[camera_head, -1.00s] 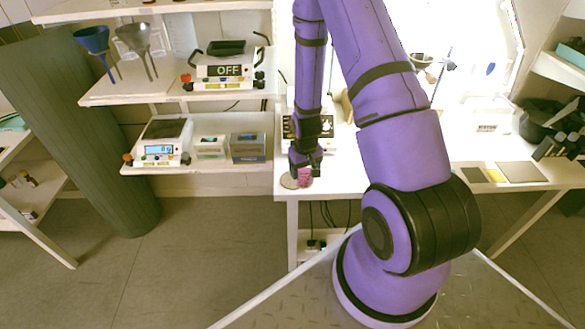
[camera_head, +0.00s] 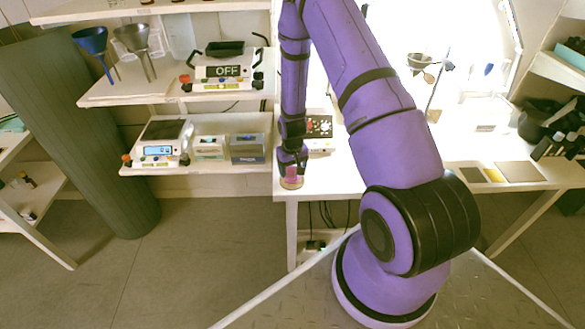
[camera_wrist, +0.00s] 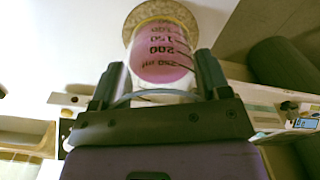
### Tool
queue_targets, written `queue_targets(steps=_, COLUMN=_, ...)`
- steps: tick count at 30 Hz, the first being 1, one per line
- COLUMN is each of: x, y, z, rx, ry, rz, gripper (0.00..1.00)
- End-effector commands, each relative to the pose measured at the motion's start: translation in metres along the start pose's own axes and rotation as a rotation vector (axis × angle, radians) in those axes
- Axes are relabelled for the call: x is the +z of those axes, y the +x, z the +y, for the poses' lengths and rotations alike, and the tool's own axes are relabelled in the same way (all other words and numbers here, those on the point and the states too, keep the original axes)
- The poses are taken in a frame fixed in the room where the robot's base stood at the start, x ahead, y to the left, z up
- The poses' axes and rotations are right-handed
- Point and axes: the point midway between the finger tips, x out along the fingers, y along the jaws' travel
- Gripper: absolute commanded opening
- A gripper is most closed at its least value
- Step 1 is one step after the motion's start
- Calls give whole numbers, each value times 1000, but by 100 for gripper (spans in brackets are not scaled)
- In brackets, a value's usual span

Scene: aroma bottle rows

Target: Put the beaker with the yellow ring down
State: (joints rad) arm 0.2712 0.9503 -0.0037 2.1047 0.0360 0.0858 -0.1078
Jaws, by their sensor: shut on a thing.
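The beaker (camera_head: 292,174) holds pink-purple liquid and stands out near the left front corner of the white table. In the wrist view the beaker (camera_wrist: 163,52) shows dark volume marks, and my gripper (camera_wrist: 160,84) has one finger on each side of it, shut on it. In the head view my gripper (camera_head: 291,163) points down at the beaker from above. A round cork-coloured mat (camera_head: 291,185) lies under the beaker; the mat also shows beyond its base in the wrist view (camera_wrist: 160,11). I cannot tell whether the base touches the mat. No yellow ring shows clearly.
A black-and-white device (camera_head: 319,127) stands close behind and right of my gripper. Shelves at the left hold a balance (camera_head: 162,143), small boxes (camera_head: 247,148) and funnels (camera_head: 133,40). The table's front edge is close to the mat. Flat plates (camera_head: 520,171) lie at the right.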

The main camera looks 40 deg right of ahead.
Motion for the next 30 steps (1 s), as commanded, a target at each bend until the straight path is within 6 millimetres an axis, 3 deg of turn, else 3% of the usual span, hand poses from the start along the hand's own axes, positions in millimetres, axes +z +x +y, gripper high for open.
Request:
queue_targets(steps=5, x=0, y=2, z=0, rx=0, ry=0, rz=-1, gripper=40)
queue_targets(steps=6, x=0, y=3, z=0, rx=0, ry=0, rz=-1, gripper=74)
queue_targets(steps=9, x=0, y=2, z=0, rx=0, ry=0, rz=-1, gripper=95)
queue_targets(steps=20, x=0, y=-2, z=0, rx=0, ry=0, rz=0, gripper=95)
queue_targets(steps=30, x=-1, y=-51, z=0, rx=0, ry=0, rz=3, gripper=95)
